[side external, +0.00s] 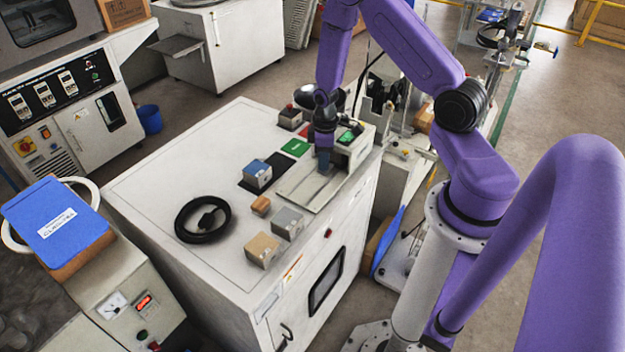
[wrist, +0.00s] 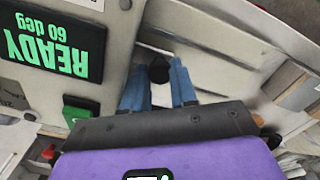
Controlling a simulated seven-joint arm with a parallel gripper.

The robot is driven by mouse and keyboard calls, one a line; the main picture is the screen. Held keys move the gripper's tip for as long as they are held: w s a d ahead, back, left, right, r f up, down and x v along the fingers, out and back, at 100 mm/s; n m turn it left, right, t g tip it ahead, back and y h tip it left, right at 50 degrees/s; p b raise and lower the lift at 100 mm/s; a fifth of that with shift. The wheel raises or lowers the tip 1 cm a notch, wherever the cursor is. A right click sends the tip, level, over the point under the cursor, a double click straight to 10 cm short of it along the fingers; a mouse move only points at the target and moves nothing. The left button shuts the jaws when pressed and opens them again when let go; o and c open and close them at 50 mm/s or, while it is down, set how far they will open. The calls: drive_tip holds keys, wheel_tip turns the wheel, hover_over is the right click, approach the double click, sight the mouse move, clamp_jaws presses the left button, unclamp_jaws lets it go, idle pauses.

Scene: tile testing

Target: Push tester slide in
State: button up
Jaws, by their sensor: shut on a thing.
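The tester (side external: 355,152) is a pale box with a small green screen at the back right of the white cabinet. Its flat grey slide (side external: 297,190) extends out toward the front left. My gripper (side external: 323,168) points down at the slide, close to the tester's front. In the wrist view its two blue fingers (wrist: 158,88) are on either side of a black knob (wrist: 158,69), shut on it. The tester's screen (wrist: 55,50) reads "READY 60 deg", upside down. The fingertips' contact with the knob is partly hidden.
On the white cabinet top (side external: 150,190) are a blue box (side external: 257,175), a grey box (side external: 288,222), a tan box (side external: 262,249), a small brown block (side external: 261,206) and a black cable coil (side external: 203,219). A green pad (side external: 295,147) lies behind the slide.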

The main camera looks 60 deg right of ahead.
drive_tip(key=shift+d, duration=0.15)
drive_tip(key=o, duration=0.7)
drive_tip(key=shift+c, duration=0.2)
drive_tip(key=shift+d+r, duration=0.1)
drive_tip(key=shift+r, duration=1.4)
drive_tip(key=shift+c, duration=0.3)
drive_tip(key=shift+o, duration=1.1)
drive_tip(key=shift+r, duration=0.55)
drive_tip(key=shift+o, duration=0.2)
drive_tip(key=shift+r, duration=1.05)
